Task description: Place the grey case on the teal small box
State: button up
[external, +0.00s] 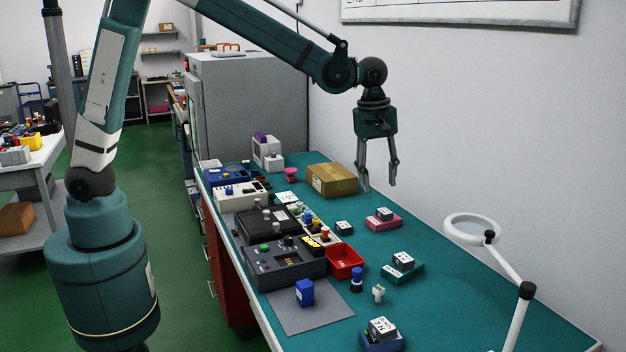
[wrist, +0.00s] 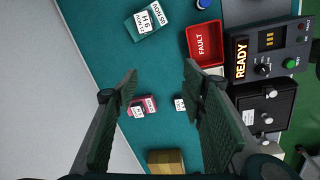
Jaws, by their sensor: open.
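My gripper (external: 378,186) is open and empty above the bench, over the area of the pink box; its two fingers also show in the wrist view (wrist: 160,78). The teal small box (external: 411,273) lies on the bench at right of centre, with a small labelled case (external: 403,260) on top of it. A dark grey case (external: 344,228) with a white label sits alone on the mat, left of the pink box; it shows partly behind a finger in the wrist view (wrist: 180,104). I cannot tell for sure which small case is the grey one.
A pink box (external: 383,223) and a blue box (external: 382,343) each carry a small labelled case. A red bin (external: 345,262), test devices (external: 285,262) and a cardboard box (external: 332,180) stand nearby. A magnifier lamp (external: 472,229) stands at right.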

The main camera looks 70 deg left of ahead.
jog(key=s+a+r+m+t, duration=0.1)
jog(key=s+a+r+m, duration=0.2)
jog(key=s+a+r, duration=0.4)
jog(key=s+a+r+m+t, duration=0.2)
jog(key=s+a+r+m, duration=0.2)
jog(key=s+a, duration=0.55)
jog(key=s+a+f+m+t, duration=0.1)
jog(key=s+a+m, duration=0.2)
jog(key=s, duration=0.7)
jog(key=s+a+f+m+t, duration=0.1)
jog(key=s+a+f+m, duration=0.1)
jog(key=s+a+m, duration=0.2)
jog(key=shift+s+a+m+t, duration=0.35)
jog(key=shift+s+a, duration=1.3)
jog(key=shift+s, duration=1.4)
jog(key=shift+f, duration=0.15)
